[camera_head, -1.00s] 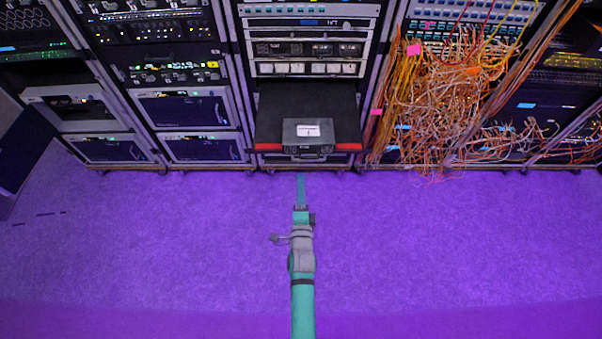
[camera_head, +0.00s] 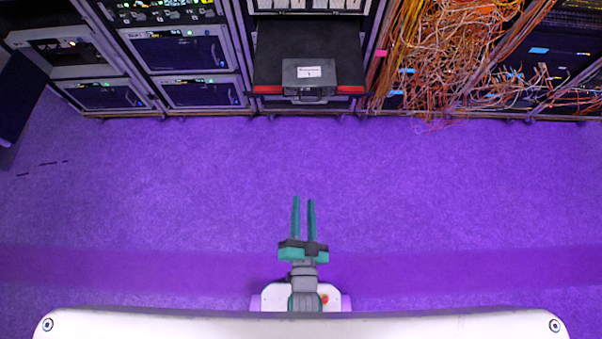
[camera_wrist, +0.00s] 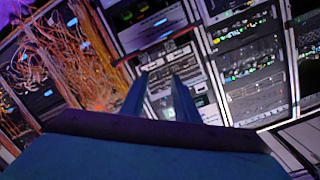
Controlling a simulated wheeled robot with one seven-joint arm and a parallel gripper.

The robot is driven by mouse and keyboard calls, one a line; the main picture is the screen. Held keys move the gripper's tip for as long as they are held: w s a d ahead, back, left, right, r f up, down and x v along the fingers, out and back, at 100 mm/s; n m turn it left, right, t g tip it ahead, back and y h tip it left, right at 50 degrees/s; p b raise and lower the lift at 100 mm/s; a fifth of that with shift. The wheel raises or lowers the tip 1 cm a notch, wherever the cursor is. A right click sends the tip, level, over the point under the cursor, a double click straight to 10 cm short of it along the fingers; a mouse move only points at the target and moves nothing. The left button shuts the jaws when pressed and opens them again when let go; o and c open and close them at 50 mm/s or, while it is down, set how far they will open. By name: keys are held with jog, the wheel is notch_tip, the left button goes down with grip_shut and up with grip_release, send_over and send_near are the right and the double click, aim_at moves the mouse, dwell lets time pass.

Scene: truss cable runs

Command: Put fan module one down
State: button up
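Fan module one is most likely the dark grey box with a white label marked 1 (camera_head: 309,73). It sits at the front of a black pulled-out tray (camera_head: 282,45) with red front corners, low in the middle rack. My gripper (camera_head: 303,199) is over the purple floor, well short of the tray, with its two teal fingers parallel and a gap between them. Nothing is between the fingers. In the wrist view the gripper (camera_wrist: 160,82) points toward the racks, also with empty space between its fingers.
Tangled orange and white cables (camera_head: 450,60) hang from the rack on the right, some reaching near the floor. A dark panel (camera_head: 18,95) stands at the far left. The purple floor (camera_head: 150,190) between me and the racks is clear.

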jog(key=s+r+n, duration=0.2)
jog(key=s, duration=0.1)
jog(key=s+r+n, duration=0.2)
jog(key=s+r, duration=0.1)
jog(key=s, duration=0.1)
jog(key=s+r+n+g, duration=0.1)
jog(key=s+r+n, duration=0.1)
jog(key=s+r, duration=0.1)
jog(key=shift+s+a+r, duration=0.2)
jog(key=shift+a+r, duration=0.05)
jog(key=shift+a, duration=0.1)
jog(key=shift+c, duration=0.9)
jog(key=shift+n, duration=0.4)
jog(key=c, duration=0.5)
jog(key=shift+w+f+n, duration=0.2)
jog(key=shift+w+n, duration=0.05)
jog(key=shift+n, duration=0.15)
grip_shut()
jog(key=w+f+n+t, duration=0.1)
jog(key=w+f+n, duration=0.4)
jog(key=w+n, duration=0.6)
jog(key=w+f+n+t, duration=0.1)
jog(key=w+f+n, duration=0.4)
jog(key=w+n, duration=0.7)
jog(key=w+d+f+n, duration=0.2)
jog(key=w+n, duration=1)
jog(key=w, duration=0.9)
jog(key=shift+w+d+t, duration=0.15)
jog(key=shift+d+t, duration=0.05)
jog(key=shift+t, duration=0.1)
